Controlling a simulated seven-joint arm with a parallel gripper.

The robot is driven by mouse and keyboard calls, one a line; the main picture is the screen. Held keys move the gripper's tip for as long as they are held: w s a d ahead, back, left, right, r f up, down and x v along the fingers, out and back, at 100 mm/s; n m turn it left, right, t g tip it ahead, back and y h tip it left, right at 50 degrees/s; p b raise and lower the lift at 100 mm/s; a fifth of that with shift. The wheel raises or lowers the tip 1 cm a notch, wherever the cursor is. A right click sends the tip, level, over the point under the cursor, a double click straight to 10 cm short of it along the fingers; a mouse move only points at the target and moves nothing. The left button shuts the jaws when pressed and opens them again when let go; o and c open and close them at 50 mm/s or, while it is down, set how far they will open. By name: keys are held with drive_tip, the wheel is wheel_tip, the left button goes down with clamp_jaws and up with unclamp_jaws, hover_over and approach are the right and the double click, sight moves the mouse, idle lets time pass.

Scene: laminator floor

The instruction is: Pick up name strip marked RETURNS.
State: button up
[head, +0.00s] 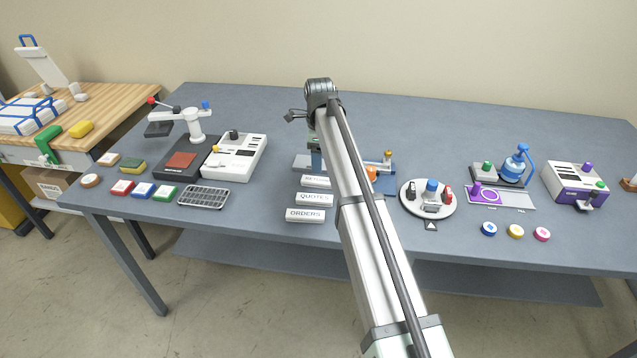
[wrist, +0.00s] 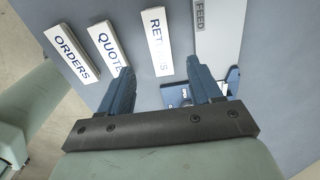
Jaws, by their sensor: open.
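The name strip marked RETURNS (wrist: 157,42) is a white block lying flat on the grey-blue table, ahead of my gripper (wrist: 163,82) in the wrist view. My gripper is open and empty, and the strip lies between the lines of its two fingers, slightly nearer the middle. The left finger overlaps the lower end of QUOTES.
A light plate marked FEED (wrist: 222,45) lies right of RETURNS in the wrist view, with a blue device part (wrist: 176,96) below. A round white stand (head: 411,205) is right of my arm. A wire tray (head: 203,197) is further left. The table's front edge (head: 270,238) is near ORDERS.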

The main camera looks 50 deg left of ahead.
sight(318, 180)
drive_tip(key=shift+a+f, duration=0.1)
drive_tip(key=shift+f, duration=3.6)
drive_tip(key=shift+c, duration=0.3)
drive_tip(key=c, duration=1.1)
